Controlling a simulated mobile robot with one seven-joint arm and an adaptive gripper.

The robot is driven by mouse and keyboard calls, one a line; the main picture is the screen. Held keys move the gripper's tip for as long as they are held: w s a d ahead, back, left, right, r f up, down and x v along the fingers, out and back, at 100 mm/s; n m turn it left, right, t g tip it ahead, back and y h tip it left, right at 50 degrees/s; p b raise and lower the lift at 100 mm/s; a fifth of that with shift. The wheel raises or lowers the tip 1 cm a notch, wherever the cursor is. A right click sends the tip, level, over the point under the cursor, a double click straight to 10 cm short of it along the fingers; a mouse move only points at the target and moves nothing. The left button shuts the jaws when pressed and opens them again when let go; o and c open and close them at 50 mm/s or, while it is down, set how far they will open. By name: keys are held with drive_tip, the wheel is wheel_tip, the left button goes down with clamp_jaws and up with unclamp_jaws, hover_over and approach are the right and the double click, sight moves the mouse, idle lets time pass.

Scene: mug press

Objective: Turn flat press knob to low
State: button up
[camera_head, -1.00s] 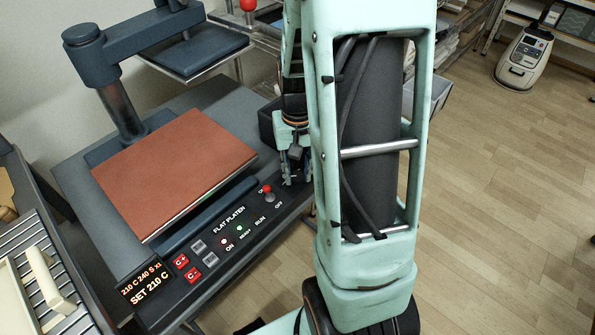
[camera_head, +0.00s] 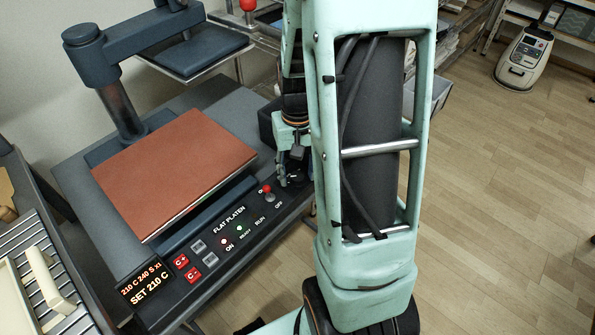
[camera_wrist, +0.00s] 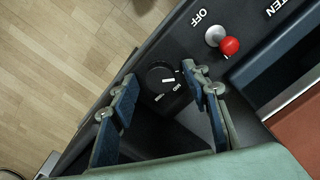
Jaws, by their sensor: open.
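The black round knob (camera_wrist: 160,75) sits on the dark press panel in the wrist view. It has a white pointer mark on its face, with small white lettering below it that is too small to read surely. My gripper (camera_wrist: 164,78) is open and empty, with one finger on each side of the knob in that view. Whether the fingers touch the knob or hover above it cannot be told. In the head view my gripper (camera_head: 290,178) is at the right end of the control panel (camera_head: 222,240), partly behind my arm, and the knob is not clear there.
A red-tipped toggle lever (camera_wrist: 229,46) stands close to the right finger, beside the OFF label; it also shows in the head view (camera_head: 267,190). The flat press platen (camera_head: 175,170) lies left of the gripper. Open wooden floor (camera_wrist: 60,60) lies beyond the panel edge.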

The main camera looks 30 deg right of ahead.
sight(297, 176)
wheel_tip(297, 176, up, 12)
idle(0.6)
